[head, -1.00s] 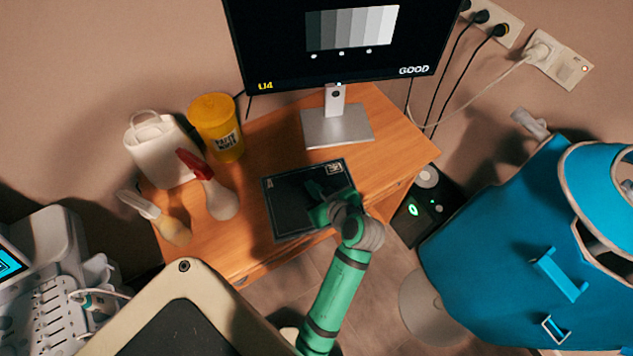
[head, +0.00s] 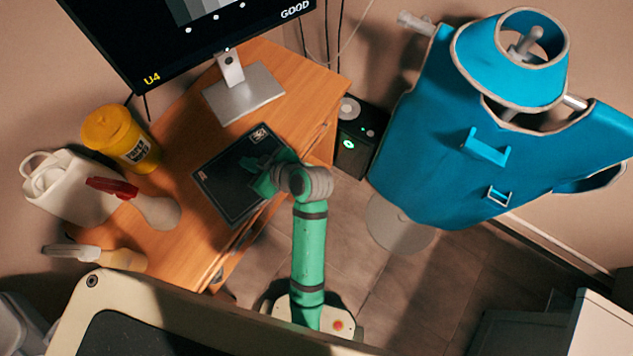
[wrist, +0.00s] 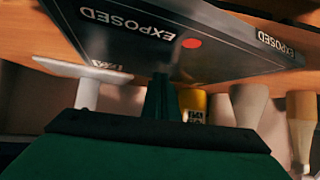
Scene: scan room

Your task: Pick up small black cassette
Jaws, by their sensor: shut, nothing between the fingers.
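A flat black cassette (head: 228,187) lies on the wooden desk in the head view, near its front right edge. In the wrist view the cassette (wrist: 120,45) fills the top, with white "EXPOSED" labels and a red dot. My gripper (head: 260,178) is over the cassette's right part in the head view. In the wrist view my gripper (wrist: 161,88) is shut with nothing between the fingers, and its tips overlap the cassette's edge. I cannot tell whether they touch it. The arm and gripper hide part of the cassette.
The desk (head: 200,235) also bears a monitor (head: 190,40) on a silver stand (head: 243,95), a yellow tub (head: 122,138), a white jug (head: 65,190) and spray bottles (head: 155,212). A blue apron (head: 430,130) hangs at right. A black box (head: 352,145) stands beside the desk.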

